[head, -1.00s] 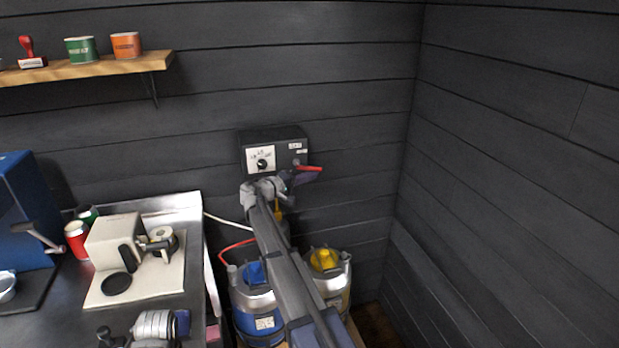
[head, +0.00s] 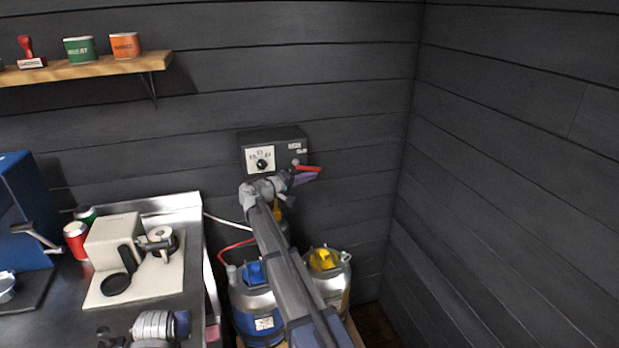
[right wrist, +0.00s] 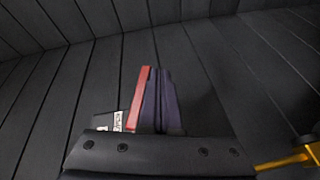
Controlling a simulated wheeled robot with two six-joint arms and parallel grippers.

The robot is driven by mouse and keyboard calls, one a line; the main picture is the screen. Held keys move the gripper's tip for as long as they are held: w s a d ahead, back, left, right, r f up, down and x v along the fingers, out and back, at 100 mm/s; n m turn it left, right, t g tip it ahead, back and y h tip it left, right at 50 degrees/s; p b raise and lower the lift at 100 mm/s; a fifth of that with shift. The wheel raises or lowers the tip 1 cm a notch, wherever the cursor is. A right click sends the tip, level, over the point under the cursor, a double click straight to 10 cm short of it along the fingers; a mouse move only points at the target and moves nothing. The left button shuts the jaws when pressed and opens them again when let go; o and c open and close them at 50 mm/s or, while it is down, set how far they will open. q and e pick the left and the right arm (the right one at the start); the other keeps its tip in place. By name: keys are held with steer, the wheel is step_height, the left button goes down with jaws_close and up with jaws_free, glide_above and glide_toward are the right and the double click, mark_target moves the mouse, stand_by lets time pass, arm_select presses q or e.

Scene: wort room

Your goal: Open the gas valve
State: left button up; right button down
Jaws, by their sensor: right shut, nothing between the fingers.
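A black control box (head: 273,140) with a white dial plate (head: 260,160) is on the dark wall. A red lever (head: 309,168) points to the right at its lower right corner. My right gripper (head: 306,177) is shut and empty, with its dark fingers just below the lever and roughly along it. In the right wrist view the red lever (right wrist: 139,100) runs close along the left side of my shut fingers (right wrist: 158,72). I cannot tell whether they touch. The box's labelled face (right wrist: 116,122) shows partly behind my gripper body.
Below the box stand a blue-topped canister (head: 255,305) and a yellow-topped canister (head: 328,262), with my right arm in front. A yellow fitting (right wrist: 285,161) shows lower right in the wrist view. A counter (head: 55,310) with appliances is at left. The right wall is bare.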

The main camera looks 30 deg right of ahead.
steer(key=s+a, duration=0.1)
steer(key=a, duration=0.6)
steer(key=shift+a+r+p, duration=0.35)
steer(key=shift+s, duration=0.1)
stand_by(0.4)
steer(key=s+a+f+n+g+y+p, duration=0.1)
steer(key=s+a+f+y, duration=0.4)
steer(key=s+a, duration=0.6)
steer(key=s+a+f+n+g+y+p, duration=0.1)
steer(key=s+a+f+y, duration=0.4)
steer(key=s+a, duration=0.7)
steer(key=s+a+f+n+y, duration=0.3)
steer(key=s+a+f+y, duration=0.2)
steer(key=s+a, duration=0.6)
step_height(320, 180, down, 2)
steer(key=shift+s+a+f+g+y+p, duration=0.1)
steer(key=shift+s+a+g+y+p, duration=0.2)
steer(key=shift+s+g+p, duration=0.15)
